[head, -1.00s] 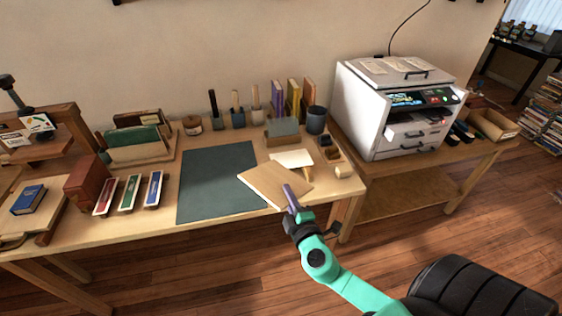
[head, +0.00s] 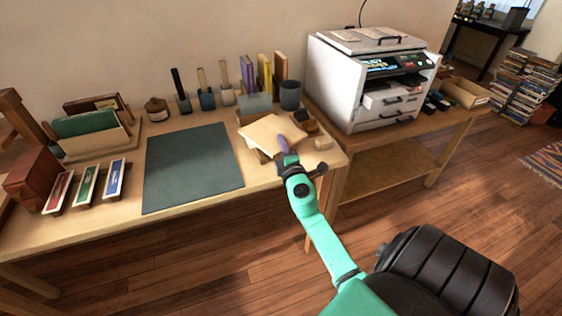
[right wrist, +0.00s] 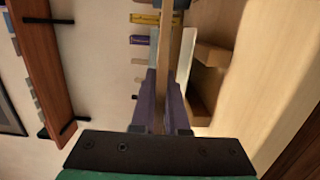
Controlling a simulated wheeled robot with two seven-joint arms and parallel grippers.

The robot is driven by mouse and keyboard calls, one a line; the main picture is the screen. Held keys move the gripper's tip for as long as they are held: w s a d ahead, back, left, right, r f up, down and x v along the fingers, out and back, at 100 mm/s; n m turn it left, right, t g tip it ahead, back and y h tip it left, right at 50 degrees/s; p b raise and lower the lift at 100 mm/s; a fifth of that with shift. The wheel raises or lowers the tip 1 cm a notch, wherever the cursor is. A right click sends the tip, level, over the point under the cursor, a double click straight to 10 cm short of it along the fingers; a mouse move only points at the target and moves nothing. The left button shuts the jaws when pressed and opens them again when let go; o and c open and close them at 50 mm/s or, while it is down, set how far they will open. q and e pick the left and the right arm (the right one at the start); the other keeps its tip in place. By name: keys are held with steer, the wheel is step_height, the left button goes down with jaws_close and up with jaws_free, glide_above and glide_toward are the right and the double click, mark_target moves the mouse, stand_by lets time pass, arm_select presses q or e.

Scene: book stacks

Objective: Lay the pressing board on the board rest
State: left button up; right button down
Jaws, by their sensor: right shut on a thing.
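The pressing board (head: 268,134) is a thin, light-wood square. My right gripper (head: 283,145) is shut on its near edge and holds it over the right part of the workbench, just right of the dark mat. In the right wrist view the board (right wrist: 167,55) is seen edge-on between the purple fingers (right wrist: 162,105). Whether it touches anything below is unclear. I cannot pick out the board rest for certain; the board covers the bench under it. Wooden blocks (right wrist: 208,100) show close beside the board in the wrist view. My left gripper is not in view.
The dark green mat (head: 192,165) is bare. A wooden stand with a grey-green card (head: 255,103), a dark cup (head: 290,95) and upright books (head: 263,75) are behind the board. A small wooden block (head: 323,143) is at right. A printer (head: 370,80) stands further right.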

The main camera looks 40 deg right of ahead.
step_height(320, 180, down, 4)
steer(key=b, duration=0.3)
steer(key=shift+f, duration=0.25)
steer(key=shift+r, duration=0.15)
steer(key=c, duration=0.9)
jaws_free()
